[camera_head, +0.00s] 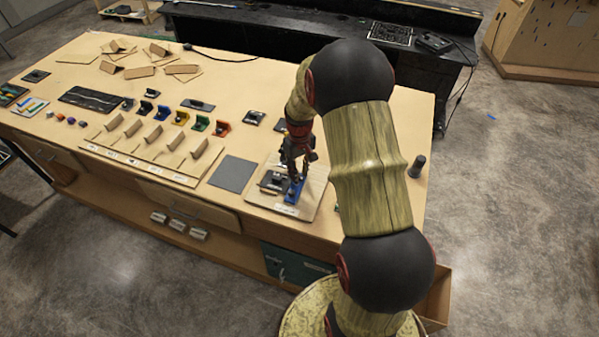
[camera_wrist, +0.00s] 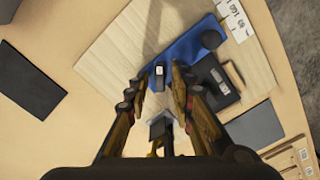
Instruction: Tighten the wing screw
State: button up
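A blue fixture (camera_head: 294,189) sits on a light wooden board (camera_head: 283,209) near the table's front edge. It also shows in the wrist view (camera_wrist: 190,47), with a round black knob (camera_wrist: 211,40) at one end. A small dark upright piece with a pale top (camera_wrist: 158,73), possibly the wing screw, stands at the other end; its wings cannot be made out. My gripper (camera_wrist: 158,80) is open, with one finger on each side of this piece. Gaps show on both sides. In the head view my gripper (camera_head: 298,165) is just above the fixture and partly hides it.
A black device (camera_wrist: 214,87) stands beside the blue fixture on the board. A flat grey mat (camera_head: 233,174) lies left of the board. A row of coloured holders (camera_head: 181,117) and a slotted wooden rack (camera_head: 150,153) are further left. A dark cylinder (camera_head: 417,166) stands at the right.

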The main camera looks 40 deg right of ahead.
grip_shut()
jog(key=shift+m, duration=0.3)
dwell(0.3)
jog(key=m, duration=0.4)
jog(key=shift+m, duration=0.3)
jog(key=m, duration=0.4)
jog(key=shift+w+r+m+p, duration=0.1)
jog(key=shift+m+p, duration=0.2)
jog(key=shift+m, duration=0.1)
jog(key=shift+o, duration=0.9)
grip_release()
